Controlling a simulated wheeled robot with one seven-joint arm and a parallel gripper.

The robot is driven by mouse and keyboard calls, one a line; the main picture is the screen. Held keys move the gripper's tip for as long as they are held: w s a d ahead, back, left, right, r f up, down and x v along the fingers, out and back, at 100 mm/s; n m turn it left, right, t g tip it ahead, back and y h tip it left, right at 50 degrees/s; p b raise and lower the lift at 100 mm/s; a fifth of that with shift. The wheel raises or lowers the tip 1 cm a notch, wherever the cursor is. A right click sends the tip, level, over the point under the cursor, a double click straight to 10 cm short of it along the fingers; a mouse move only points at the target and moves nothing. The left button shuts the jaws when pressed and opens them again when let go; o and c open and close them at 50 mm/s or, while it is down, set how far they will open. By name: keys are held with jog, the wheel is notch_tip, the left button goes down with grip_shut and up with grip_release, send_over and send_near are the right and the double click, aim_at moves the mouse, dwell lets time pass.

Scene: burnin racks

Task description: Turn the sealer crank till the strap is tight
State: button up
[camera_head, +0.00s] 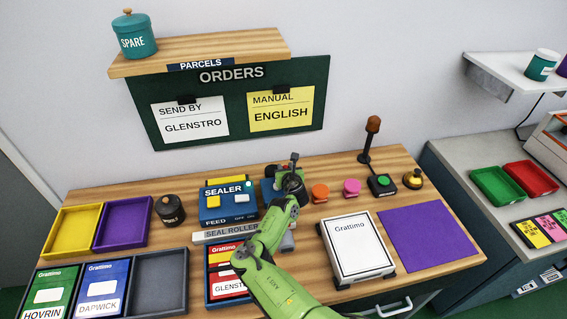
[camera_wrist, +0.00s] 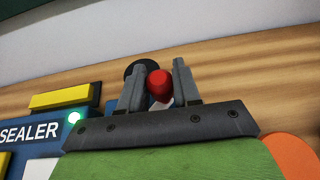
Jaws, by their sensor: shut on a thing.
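The blue sealer (camera_head: 228,214) stands on the wooden bench, with FEED and OFF labels on its front. It also shows at the left of the wrist view (camera_wrist: 42,140), with a lit green lamp. My gripper (camera_head: 291,180) is at the sealer's right side. In the wrist view my gripper (camera_wrist: 158,88) is shut on the red crank knob (camera_wrist: 159,84), which sits between its two fingers. A dark round part shows behind the knob. My arm hides most of the crank in the head view. I cannot make out the strap or its tightness.
The seal roller (camera_head: 225,233) lies in front of the sealer. An orange button (camera_head: 320,193) and pink button (camera_head: 352,187) stand close to the right of my gripper. A white Grattimo parcel (camera_head: 357,248) and purple mat (camera_head: 428,238) are further right. A dark jar (camera_head: 170,210) is left.

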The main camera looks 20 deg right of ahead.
jog(key=shift+s+m+h, duration=0.15)
jog(key=shift+m+h, duration=0.35)
jog(key=shift+h, duration=0.1)
jog(key=shift+r, duration=0.1)
jog(key=o, duration=1)
jog(key=shift+c, duration=0.2)
jog(key=p+v, duration=0.2)
jog(key=v, duration=1.3)
jog(key=shift+s+r+p, duration=0.2)
jog(key=shift+s+p, duration=0.1)
jog(key=shift+p, duration=0.05)
